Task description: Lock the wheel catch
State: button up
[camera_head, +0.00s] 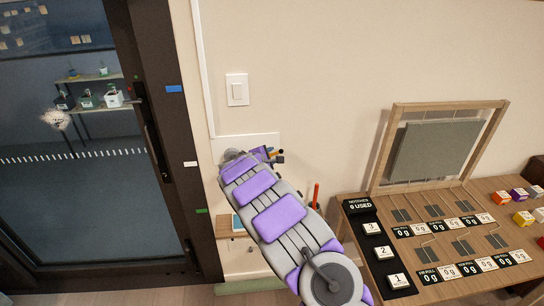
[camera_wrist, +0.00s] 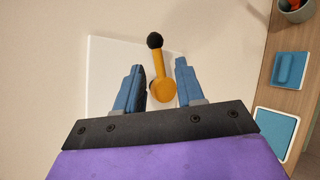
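A yellow lever (camera_wrist: 160,83) with a black ball knob (camera_wrist: 154,41) shows in the wrist view in front of a white plate on the wall (camera_wrist: 104,60). Its knob points away from my gripper, tilted slightly left. I cannot tell for sure that this lever is the wheel catch, and no wheel is clearly in view. My gripper (camera_wrist: 159,65) is open, with one blue finger on each side of the lever and visible gaps between. In the head view my gripper (camera_head: 269,154) is at the wall plate (camera_head: 258,140), and my arm hides much of that area.
A wooden shelf (camera_wrist: 289,100) at the right of the wrist view holds a blue block (camera_wrist: 290,69) and a pot (camera_wrist: 297,8). In the head view, a glass door (camera_head: 70,190) stands left, a light switch (camera_head: 237,90) above, and a table (camera_head: 440,290) with labelled cards right.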

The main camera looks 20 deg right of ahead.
jog(key=p+v, duration=0.2)
jog(key=v, duration=1.4)
jog(key=shift+w+f, duration=0.1)
jog(key=shift+f, duration=0.05)
